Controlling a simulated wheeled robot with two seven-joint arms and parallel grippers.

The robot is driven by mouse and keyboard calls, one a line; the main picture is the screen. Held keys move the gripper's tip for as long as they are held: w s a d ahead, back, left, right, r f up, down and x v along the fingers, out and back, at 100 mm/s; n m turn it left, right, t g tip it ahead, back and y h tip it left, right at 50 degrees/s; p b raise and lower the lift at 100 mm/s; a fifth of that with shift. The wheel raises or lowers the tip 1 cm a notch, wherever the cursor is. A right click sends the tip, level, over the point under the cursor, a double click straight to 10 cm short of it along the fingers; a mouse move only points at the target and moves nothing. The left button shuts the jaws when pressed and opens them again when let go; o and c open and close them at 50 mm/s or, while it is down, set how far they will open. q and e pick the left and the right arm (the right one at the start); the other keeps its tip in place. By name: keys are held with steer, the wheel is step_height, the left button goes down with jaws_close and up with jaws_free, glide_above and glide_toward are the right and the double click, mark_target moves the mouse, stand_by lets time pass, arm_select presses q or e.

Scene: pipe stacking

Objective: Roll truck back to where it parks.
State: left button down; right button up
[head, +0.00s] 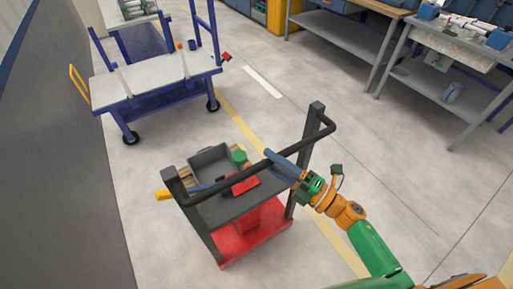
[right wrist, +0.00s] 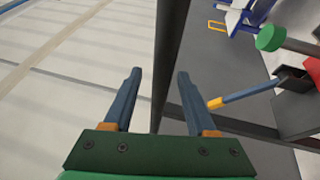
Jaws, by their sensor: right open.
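The truck is a small cart with a dark grey frame, a black push handle (head: 236,182) and a red base shelf (head: 262,240). It stands on the concrete floor in the middle of the head view. My right gripper (head: 274,157) is at the handle, with its blue fingers open. In the right wrist view, a dark bar (right wrist: 170,45) of the truck runs between the two open fingers (right wrist: 159,75); I cannot tell whether they touch it. My left gripper is not in view.
The truck carries a grey bin (head: 210,160) and tools. A blue-framed trolley (head: 150,78) stands behind it at the left. Metal workbenches (head: 415,75) stand at the upper right. A dark wall (head: 50,150) bounds the left. A yellow floor line (head: 240,122) passes the truck; floor at right is clear.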

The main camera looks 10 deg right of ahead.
steer(key=x, duration=0.4)
steer(key=shift+f, duration=0.2)
steer(key=shift+s+d, duration=0.1)
steer(key=shift+s, duration=0.05)
steer(key=shift+c, duration=1.2)
steer(key=shift+r, duration=0.1)
jaws_close()
